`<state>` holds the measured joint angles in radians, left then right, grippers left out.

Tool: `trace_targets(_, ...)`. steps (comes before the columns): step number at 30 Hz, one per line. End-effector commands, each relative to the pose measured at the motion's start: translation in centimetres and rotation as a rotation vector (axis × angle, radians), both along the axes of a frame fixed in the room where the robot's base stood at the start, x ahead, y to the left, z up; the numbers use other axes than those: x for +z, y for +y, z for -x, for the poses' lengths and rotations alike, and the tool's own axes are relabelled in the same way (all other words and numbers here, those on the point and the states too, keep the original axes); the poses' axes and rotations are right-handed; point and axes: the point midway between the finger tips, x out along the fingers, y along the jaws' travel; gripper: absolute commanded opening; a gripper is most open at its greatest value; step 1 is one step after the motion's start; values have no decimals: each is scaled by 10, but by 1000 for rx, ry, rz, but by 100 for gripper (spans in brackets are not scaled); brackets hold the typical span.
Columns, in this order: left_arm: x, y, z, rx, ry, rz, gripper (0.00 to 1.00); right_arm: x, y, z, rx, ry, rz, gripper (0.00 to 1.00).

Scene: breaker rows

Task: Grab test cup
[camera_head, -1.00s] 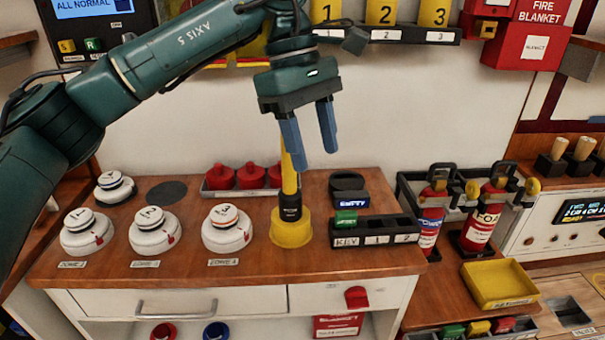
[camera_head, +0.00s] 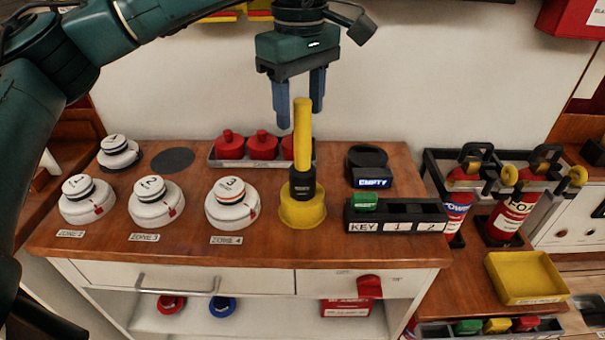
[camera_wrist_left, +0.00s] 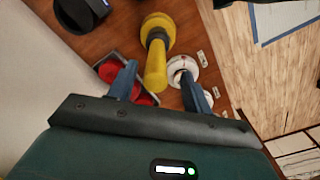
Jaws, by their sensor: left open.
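The test cup (camera_head: 303,208) stands upright on the wooden counter, a yellow cup-shaped base with a black collar and a tall yellow handle (camera_head: 303,130). My left gripper (camera_head: 298,112) is open, its two blue fingers pointing down near the top of the handle. It is empty. In the left wrist view the test cup's handle (camera_wrist_left: 156,68) shows ahead of the fingers, and the gripper (camera_wrist_left: 160,80) has one finger on each side of it in the picture. I cannot tell whether the handle top is between the fingers or just in front. My right gripper is not in view.
White numbered detectors (camera_head: 232,205) stand left of the cup. A tray of red caps (camera_head: 262,147) is behind it. A key rack (camera_head: 395,215) and a black "EMPTY" holder (camera_head: 370,172) are close on its right. Extinguishers (camera_head: 515,205) and a yellow tray (camera_head: 525,278) are farther right.

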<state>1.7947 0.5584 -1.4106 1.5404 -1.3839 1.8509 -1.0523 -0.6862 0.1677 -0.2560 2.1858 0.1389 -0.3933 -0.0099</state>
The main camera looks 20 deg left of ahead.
Motion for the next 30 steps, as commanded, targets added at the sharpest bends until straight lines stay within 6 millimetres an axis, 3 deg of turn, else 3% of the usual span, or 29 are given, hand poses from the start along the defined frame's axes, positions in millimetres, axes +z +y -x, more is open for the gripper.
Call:
trace_targets(9, -43, -2, -4, 0, 3, 1, 50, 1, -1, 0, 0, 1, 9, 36)
trace_targets(17, -45, -2, -4, 0, 1, 0, 50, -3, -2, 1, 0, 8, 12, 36)
trace_targets(30, -45, -2, -4, 0, 1, 0, 15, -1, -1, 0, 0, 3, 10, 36)
